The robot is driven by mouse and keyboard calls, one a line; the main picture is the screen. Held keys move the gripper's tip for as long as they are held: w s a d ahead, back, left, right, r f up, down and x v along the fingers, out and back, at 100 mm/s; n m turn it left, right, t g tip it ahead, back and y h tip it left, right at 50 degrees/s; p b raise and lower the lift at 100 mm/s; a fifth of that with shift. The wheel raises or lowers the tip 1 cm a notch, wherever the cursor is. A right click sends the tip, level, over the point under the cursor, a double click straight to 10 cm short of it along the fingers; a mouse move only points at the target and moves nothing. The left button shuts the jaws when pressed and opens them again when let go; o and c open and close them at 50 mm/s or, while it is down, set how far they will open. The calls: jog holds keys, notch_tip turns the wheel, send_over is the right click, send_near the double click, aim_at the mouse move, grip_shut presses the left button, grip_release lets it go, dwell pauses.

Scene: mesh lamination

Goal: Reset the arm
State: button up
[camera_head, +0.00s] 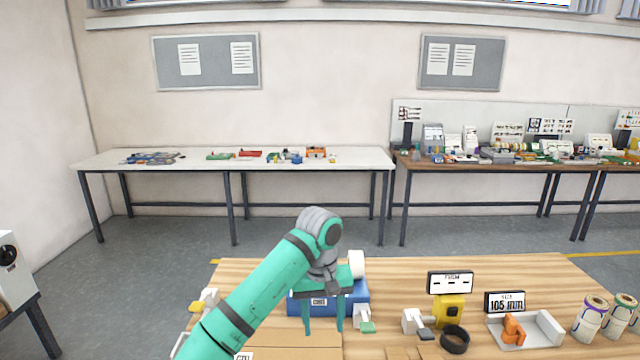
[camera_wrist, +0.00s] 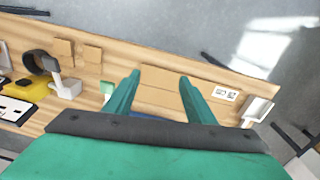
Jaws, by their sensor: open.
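My teal arm (camera_head: 262,285) reaches up from the lower left of the head view and bends down at a grey wrist joint. My gripper (camera_head: 323,330) points down over the near wooden table (camera_head: 400,272), in front of a blue box (camera_head: 357,300) with a white label. The fingers are apart with nothing visible between them. In the wrist view my gripper (camera_wrist: 158,80) shows two spread teal fingers over flat brown cardboard pieces (camera_wrist: 165,98). I cannot tell how high the fingertips are above the cardboard.
On the right of the table stand a yellow device (camera_head: 450,308), a black ring (camera_head: 455,338), a "105 mm" sign (camera_head: 505,302), an orange part in a grey holder (camera_head: 513,331) and rolls (camera_head: 590,315). White clamp-like parts (camera_head: 362,318) stand nearby. Benches (camera_head: 240,160) line the back wall.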

jog(key=s+d+f+m+t+h, duration=0.15)
jog(key=d+f+h, duration=0.35)
jog(key=d, duration=0.6)
jog(key=d+f+t+h, duration=0.25)
jog(key=d+f, duration=0.55)
jog(key=d, duration=0.4)
jog(key=s+d+f+n+t+h, duration=0.3)
jog(key=s+d+f+t, duration=0.1)
jog(key=s+f+t, duration=0.15)
jog(key=s+a+f+n+t+y, duration=0.2)
jog(key=s+a+f+y, duration=0.2)
jog(key=s+a, duration=0.55)
jog(key=s+a+f+n+t+y, duration=0.1)
jog(key=s+a+f+t+y, duration=0.35)
jog(key=s, duration=0.85)
jog(key=s+a+r+m+y, duration=0.1)
jog(key=s+a+r+m, duration=0.1)
jog(key=s+a+r, duration=0.2)
jog(key=s+a+r+m+y, duration=0.1)
jog(key=s+a+r+m, duration=0.2)
jog(key=s+a, duration=0.7)
jog(key=s, duration=0.4)
jog(key=shift+s+r+m+g, duration=0.25)
jog(key=shift+r+m+g, duration=0.1)
jog(key=shift+r+g, duration=0.05)
